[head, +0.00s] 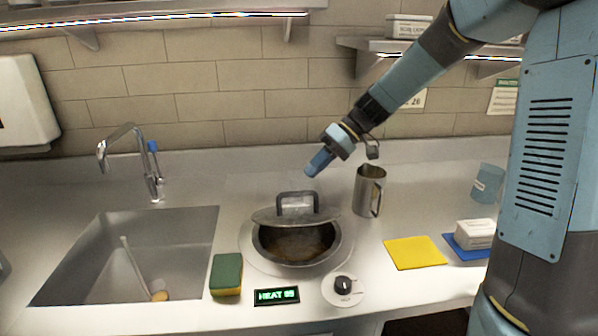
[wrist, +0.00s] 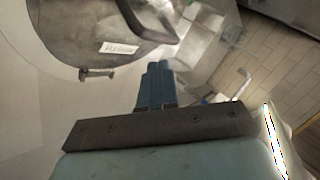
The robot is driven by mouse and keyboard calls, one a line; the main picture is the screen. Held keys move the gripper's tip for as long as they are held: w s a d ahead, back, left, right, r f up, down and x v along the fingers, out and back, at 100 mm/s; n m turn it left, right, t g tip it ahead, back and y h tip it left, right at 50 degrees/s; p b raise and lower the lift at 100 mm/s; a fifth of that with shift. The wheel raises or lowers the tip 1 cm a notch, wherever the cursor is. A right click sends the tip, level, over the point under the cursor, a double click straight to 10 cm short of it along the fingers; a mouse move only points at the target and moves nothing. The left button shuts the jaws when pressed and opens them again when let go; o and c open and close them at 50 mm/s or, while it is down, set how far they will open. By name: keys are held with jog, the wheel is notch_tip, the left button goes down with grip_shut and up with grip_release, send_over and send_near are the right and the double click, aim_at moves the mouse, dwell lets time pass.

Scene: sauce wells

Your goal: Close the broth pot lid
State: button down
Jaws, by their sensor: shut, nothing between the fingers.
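The broth pot (head: 297,262) sits sunk in the counter, with dark brown broth showing inside. Its grey lid (head: 268,216) stands open, tilted up at the back of the pot, with a dark arched handle (head: 297,196) on it. My gripper (head: 312,170) is blue, shut and empty, and hangs just above and behind the lid handle, apart from it. In the wrist view, my shut fingers (wrist: 157,66) point towards a large round grey surface (wrist: 75,30) with a white label, which looks like the lid.
A metal pitcher (head: 369,190) stands right of the pot. In front are a green-topped sponge (head: 227,274), a heat display (head: 276,295) and a knob (head: 343,286). A yellow mat (head: 415,252) lies to the right. A sink (head: 185,235) is at the left.

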jog(key=s+d+r+m+t+h, duration=0.4)
jog(key=s+d+m, duration=0.1)
jog(key=s+d, duration=0.65)
jog(key=s+d+r+m+t+h, duration=0.5)
jog(key=s+d, duration=0.5)
jog(key=s, duration=0.2)
jog(key=w+a+r+n+g+y, duration=0.2)
jog(key=w+a+n+g, duration=0.2)
jog(key=w+a+n, duration=0.7)
jog(key=w+a+r+n+g+y, duration=0.2)
jog(key=w+a+n+g, duration=0.2)
jog(key=w+a+n, duration=0.75)
notch_tip(320, 180, down, 13)
jog(key=a+m, duration=0.2)
jog(key=shift+s+a+f, duration=0.15)
jog(key=shift+s+a, duration=0.2)
jog(key=shift+a, duration=0.05)
